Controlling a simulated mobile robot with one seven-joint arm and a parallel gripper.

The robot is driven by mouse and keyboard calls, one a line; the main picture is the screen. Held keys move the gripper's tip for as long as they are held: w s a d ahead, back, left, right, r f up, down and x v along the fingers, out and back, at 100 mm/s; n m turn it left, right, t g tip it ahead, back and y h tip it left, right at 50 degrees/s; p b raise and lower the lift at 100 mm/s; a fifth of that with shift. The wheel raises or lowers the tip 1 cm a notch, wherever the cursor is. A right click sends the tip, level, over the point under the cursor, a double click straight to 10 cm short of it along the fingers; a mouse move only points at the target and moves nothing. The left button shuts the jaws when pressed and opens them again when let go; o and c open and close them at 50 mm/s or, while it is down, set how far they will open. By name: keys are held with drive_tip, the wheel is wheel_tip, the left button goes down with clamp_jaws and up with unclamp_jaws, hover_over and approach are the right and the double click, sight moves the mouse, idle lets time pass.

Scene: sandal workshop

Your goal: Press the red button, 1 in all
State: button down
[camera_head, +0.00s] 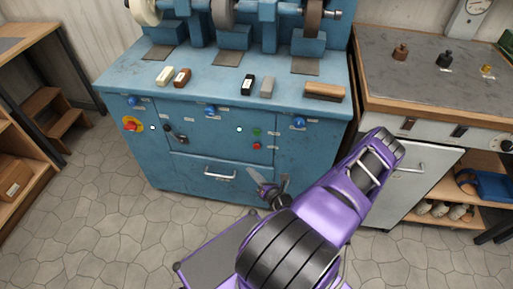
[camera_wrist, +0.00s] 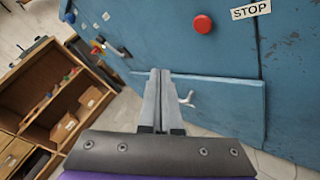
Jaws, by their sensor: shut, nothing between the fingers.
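A small red button (camera_head: 256,146) sits on the front of the blue machine cabinet (camera_head: 200,180), below a green button (camera_head: 257,132). In the wrist view the red button (camera_wrist: 202,23) is a round knob near the top, with a STOP label (camera_wrist: 250,9) to its right. My gripper (camera_head: 262,183) is in front of the cabinet, lower than the button in the head view. In the wrist view its fingers (camera_wrist: 160,73) are together and empty. The tips appear below and left of the button, apart from it.
A drawer with a handle (camera_head: 220,175) is below the button. A red knob on a yellow plate (camera_head: 132,124) and blue knobs (camera_head: 210,111) are also on the cabinet. A grey counter (camera_head: 430,85) stands right and wooden shelves (camera_wrist: 55,95) left. The tiled floor in front is open.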

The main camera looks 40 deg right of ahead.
sight(257, 146)
drive_tip(key=w+d+b, duration=0.3)
drive_tip(key=w+d, duration=0.2)
drive_tip(key=d, duration=0.1)
drive_tip(key=shift+w+d, duration=0.3)
drive_tip(key=shift+w+d, duration=0.1)
idle(1.9)
drive_tip(key=shift+w+d+b, duration=0.2)
drive_tip(key=shift+b, duration=0.1)
drive_tip(key=shift+w+d, duration=0.25)
drive_tip(key=shift+d, duration=0.1)
idle(0.7)
idle(0.3)
drive_tip(key=shift+s+a+p, duration=0.3)
drive_tip(key=shift+s+a, duration=0.25)
drive_tip(key=shift+a, duration=0.1)
